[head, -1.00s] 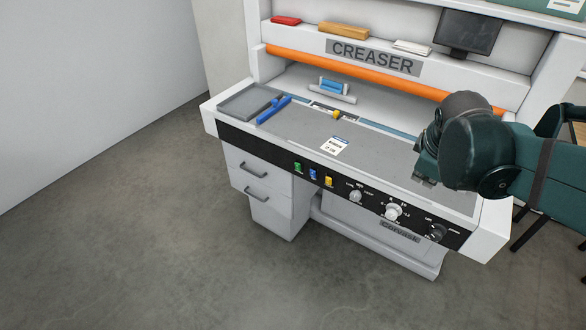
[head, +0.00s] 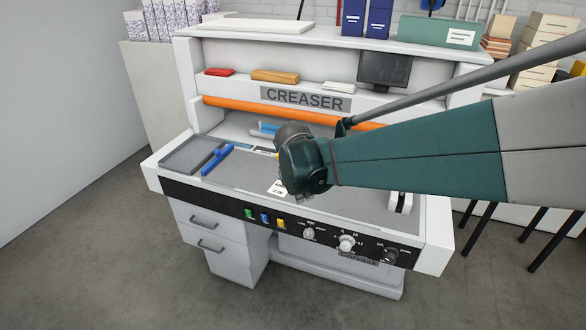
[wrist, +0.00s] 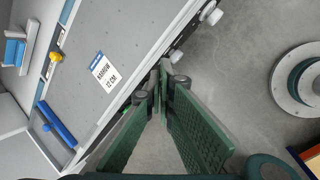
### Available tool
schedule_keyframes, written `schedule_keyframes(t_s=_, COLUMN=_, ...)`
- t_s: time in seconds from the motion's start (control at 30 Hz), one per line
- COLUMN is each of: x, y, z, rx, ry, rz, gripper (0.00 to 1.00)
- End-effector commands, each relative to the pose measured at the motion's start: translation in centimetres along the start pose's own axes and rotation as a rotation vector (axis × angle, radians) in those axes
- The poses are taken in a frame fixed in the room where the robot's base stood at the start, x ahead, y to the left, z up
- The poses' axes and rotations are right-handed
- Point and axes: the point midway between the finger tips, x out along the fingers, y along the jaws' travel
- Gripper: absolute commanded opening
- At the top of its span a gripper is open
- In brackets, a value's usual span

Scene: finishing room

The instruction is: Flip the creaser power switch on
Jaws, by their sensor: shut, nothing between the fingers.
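The creaser (head: 305,98) is a white bench machine with a black front panel (head: 330,241). Green (head: 249,213), blue (head: 265,217) and yellow (head: 281,223) switches sit left of several knobs (head: 346,242); I cannot tell which is the power switch, or its setting. A small white-and-black part (head: 400,202) stands at the bed's right end. My gripper (wrist: 160,70) is shut and empty.
On the bed are a white label (head: 277,187), a blue-handled bar (head: 217,159) and a grey tray (head: 187,155). An orange roller (head: 235,109) crosses behind. My arm covers the right side. Open floor (head: 120,270) lies in front.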

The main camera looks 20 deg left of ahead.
Motion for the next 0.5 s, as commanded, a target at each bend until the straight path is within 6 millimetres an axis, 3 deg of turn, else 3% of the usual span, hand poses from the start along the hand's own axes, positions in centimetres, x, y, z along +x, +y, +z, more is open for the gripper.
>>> schedule_keyframes(t_s=0.5, x=4.0, y=4.5, z=-10.5, rx=-0.377, ry=-0.006, rz=-0.013, gripper=0.00)
